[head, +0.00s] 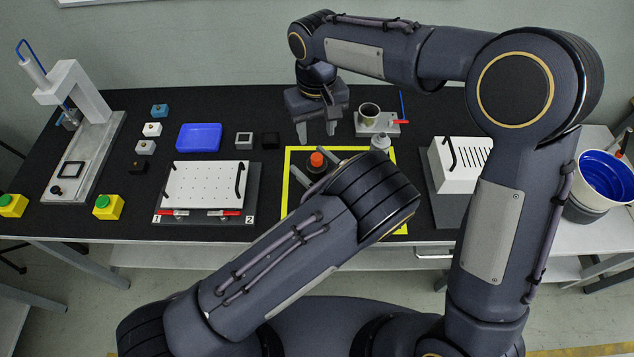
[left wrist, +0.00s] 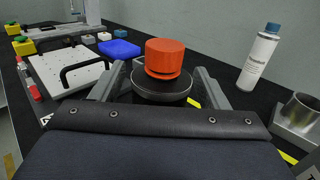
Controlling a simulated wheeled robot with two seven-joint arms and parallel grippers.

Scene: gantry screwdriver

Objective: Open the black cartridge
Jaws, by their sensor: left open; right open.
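The black cartridge (left wrist: 160,90) looks like a round dark body with a ribbed orange-red cap (left wrist: 168,58) on top. In the head view the cap (head: 317,159) sits inside the yellow-framed square, with the body partly hidden by my left arm. My left gripper (left wrist: 160,72) is open, its fingers on either side of the cartridge; whether they touch it I cannot tell. In the head view this gripper (head: 314,166) is mostly behind my own forearm. My right gripper (head: 318,130) is open and empty, pointing down behind the yellow square.
A white bottle with a blue cap (left wrist: 260,60) and a metal cup (head: 369,112) on a stand are to the right. A perforated white plate (head: 205,185) and a blue tray (head: 199,137) are to the left. A white slotted box (head: 455,170) stands further right.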

